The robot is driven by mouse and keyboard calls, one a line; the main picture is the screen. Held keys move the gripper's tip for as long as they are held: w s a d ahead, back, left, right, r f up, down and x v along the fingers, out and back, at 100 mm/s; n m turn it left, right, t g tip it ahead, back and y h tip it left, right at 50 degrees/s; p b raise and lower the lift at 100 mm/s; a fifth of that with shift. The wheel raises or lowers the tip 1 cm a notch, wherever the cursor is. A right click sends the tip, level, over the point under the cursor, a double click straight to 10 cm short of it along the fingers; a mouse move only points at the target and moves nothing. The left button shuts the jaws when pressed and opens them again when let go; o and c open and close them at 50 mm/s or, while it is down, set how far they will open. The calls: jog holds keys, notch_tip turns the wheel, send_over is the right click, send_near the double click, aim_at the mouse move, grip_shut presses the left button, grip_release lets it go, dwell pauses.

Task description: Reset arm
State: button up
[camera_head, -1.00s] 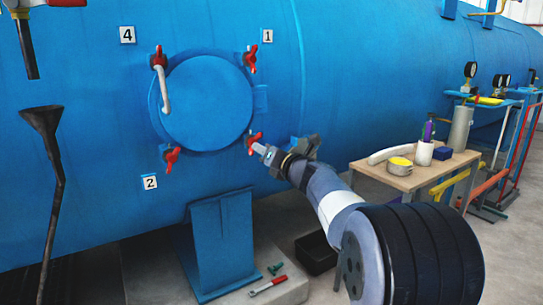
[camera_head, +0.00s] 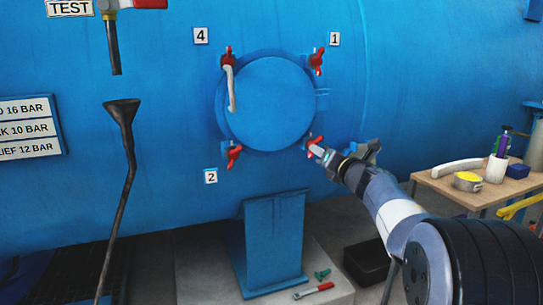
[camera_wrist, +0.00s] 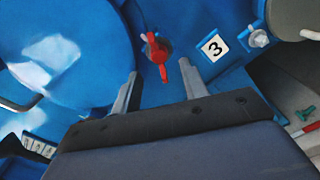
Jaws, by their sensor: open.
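My gripper (camera_head: 318,152) is at the lower right of the round blue hatch (camera_head: 272,100), close to a red wing handle (camera_head: 313,143). In the wrist view my gripper (camera_wrist: 158,90) is open, and the red handle (camera_wrist: 155,56) shows between and beyond its two fingers. I cannot tell whether the fingers touch it. A label "3" (camera_wrist: 214,45) is beside that handle. Other red handles are at the hatch's upper right (camera_head: 317,62), lower left (camera_head: 234,155) and upper left (camera_head: 228,57).
A wooden table (camera_head: 440,186) with a white cup (camera_head: 496,168) and a yellow-topped tin (camera_head: 467,181) stands at the right. A blue support (camera_head: 272,245) stands below the hatch. A red-handled tool (camera_head: 314,291) lies on the floor slab. A dark funnel pipe (camera_head: 127,160) stands at the left.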

jog(key=x, duration=0.7)
dwell(0.3)
jog(key=v, duration=1.1)
jog(key=p+x, duration=0.1)
jog(key=x, duration=1)
jog(key=shift+r, duration=0.15)
jog(key=m+p, duration=0.1)
jog(key=m, duration=0.1)
jog(key=shift+r+m, duration=0.1)
jog(key=shift+m, duration=0.3)
jog(key=m+p, duration=0.2)
jog(key=m, duration=0.1)
jog(key=shift+m, duration=0.3)
jog(key=m+p, duration=0.2)
jog(key=m, duration=0.2)
